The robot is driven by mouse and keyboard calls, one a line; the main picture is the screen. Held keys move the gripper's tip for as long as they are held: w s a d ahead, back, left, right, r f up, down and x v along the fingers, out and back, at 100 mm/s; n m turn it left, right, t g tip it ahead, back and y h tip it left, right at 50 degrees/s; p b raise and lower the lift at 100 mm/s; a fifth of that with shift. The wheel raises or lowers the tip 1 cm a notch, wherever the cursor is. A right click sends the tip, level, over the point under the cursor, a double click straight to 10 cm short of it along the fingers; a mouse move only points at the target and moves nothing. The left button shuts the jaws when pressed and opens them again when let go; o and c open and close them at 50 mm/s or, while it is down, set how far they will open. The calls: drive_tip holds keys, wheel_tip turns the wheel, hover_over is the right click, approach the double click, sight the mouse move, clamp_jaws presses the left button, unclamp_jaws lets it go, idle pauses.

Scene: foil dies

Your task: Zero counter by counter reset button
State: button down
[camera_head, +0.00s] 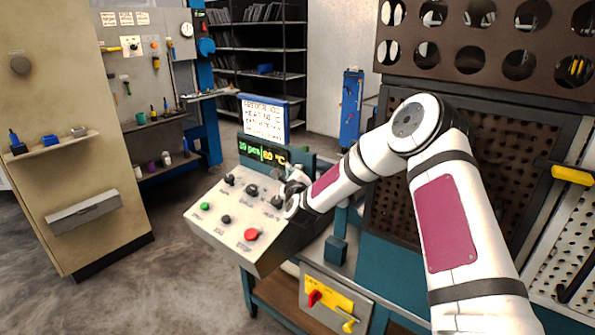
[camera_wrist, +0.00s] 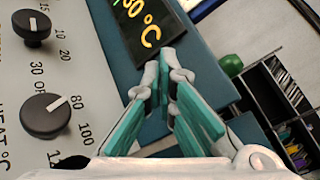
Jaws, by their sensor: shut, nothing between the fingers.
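The control panel (camera_head: 215,228) is a sloped white console with black knobs, a green button (camera_head: 205,206), a black button (camera_head: 226,219) and a red button (camera_head: 251,234). Above it the counter display (camera_head: 262,151) reads what looks like "30 pcs | 80 °C". My gripper (camera_head: 287,176) is at the panel's upper right, close to the display. In the wrist view, my closed, empty fingers (camera_wrist: 166,72) point at the teal housing (camera_wrist: 208,78) just below the "°C" end of the display (camera_wrist: 145,30). I cannot make out the counter reset button; whether the tips touch the housing is unclear.
Two black knobs (camera_wrist: 45,115) and (camera_wrist: 32,28) lie left of my fingers in the wrist view. A text sign (camera_head: 264,120) stands behind the display. A yellow plate with a red switch (camera_head: 314,298) is below the console. A perforated machine guard (camera_head: 400,190) stands right of it.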

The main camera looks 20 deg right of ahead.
drive_tip(key=shift+w+d, duration=0.35)
drive_tip(key=shift+d, duration=0.1)
idle(1.1)
drive_tip(key=shift+s+a, duration=0.6)
drive_tip(key=shift+a, duration=0.15)
drive_tip(key=shift+a, duration=0.1)
drive_tip(key=shift+s+a+p, duration=0.65)
drive_tip(key=shift+s+a, duration=0.1)
drive_tip(key=shift+a, duration=0.25)
drive_tip(key=shift+s+a+p, duration=0.6)
drive_tip(key=shift+s+a, duration=0.15)
drive_tip(key=shift+a, duration=0.2)
